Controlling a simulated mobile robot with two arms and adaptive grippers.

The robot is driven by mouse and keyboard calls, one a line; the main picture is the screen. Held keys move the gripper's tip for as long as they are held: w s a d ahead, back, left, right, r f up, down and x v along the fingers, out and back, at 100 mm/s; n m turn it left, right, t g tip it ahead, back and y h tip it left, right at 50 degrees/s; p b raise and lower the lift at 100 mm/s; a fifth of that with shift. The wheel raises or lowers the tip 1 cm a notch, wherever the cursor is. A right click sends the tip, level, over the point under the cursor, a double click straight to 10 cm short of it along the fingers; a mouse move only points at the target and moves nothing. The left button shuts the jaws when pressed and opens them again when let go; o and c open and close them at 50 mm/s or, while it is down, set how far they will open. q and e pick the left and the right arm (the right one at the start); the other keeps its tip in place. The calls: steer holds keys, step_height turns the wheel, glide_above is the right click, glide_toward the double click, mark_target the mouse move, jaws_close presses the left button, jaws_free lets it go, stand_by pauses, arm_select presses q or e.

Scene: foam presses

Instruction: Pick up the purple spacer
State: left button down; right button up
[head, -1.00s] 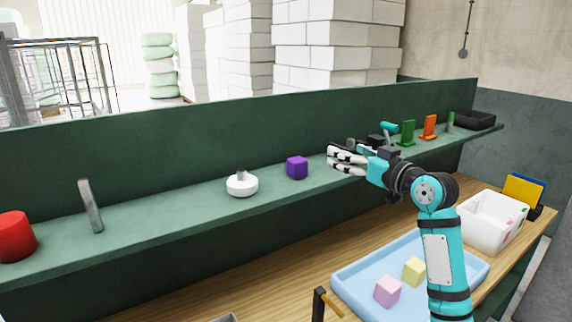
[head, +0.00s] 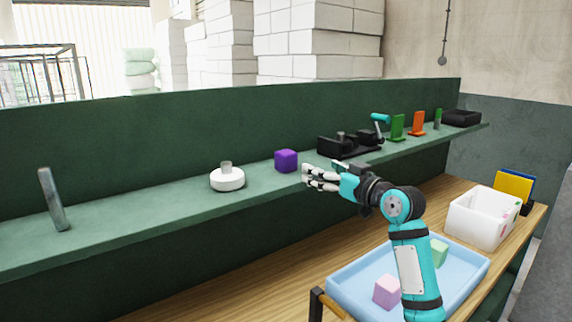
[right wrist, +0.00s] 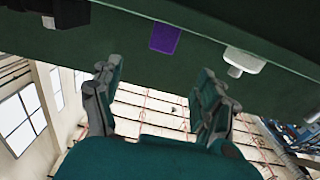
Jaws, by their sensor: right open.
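The purple spacer (head: 286,160) is a small cube standing on the green shelf (head: 130,230) in the head view. It also shows near the top centre of the right wrist view (right wrist: 165,38), ahead of the open fingers. My right gripper (head: 306,178) is open and empty, a little right of the spacer and apart from it, near the shelf's front edge. In the right wrist view its two fingers (right wrist: 160,100) stand wide apart with nothing between them. My left gripper is not in view.
A white round piece with a knob (head: 228,179) stands left of the spacer. A black fixture with a teal handle (head: 350,145) stands to its right. A metal bar (head: 53,200) stands far left. Below are a blue tray (head: 340,275) with foam cubes and a white bin (head: 480,220).

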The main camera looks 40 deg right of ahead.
mark_target(291, 154)
steer(key=w+p, duration=0.1)
steer(key=w, duration=0.2)
steer(key=w+p, duration=0.1)
steer(key=w, duration=0.2)
steer(key=w+d+p, duration=0.1)
steer(key=w, duration=0.3)
steer(key=shift+w+r+p, duration=0.1)
steer(key=shift+p, duration=0.25)
steer(key=w+p, duration=0.1)
steer(key=w, duration=0.1)
steer(key=w+p, duration=0.2)
steer(key=w, duration=0.1)
steer(key=shift+d+r, duration=0.15)
steer(key=shift+w, duration=0.15)
steer(key=c, duration=1.2)
steer(key=shift+c, duration=0.6)
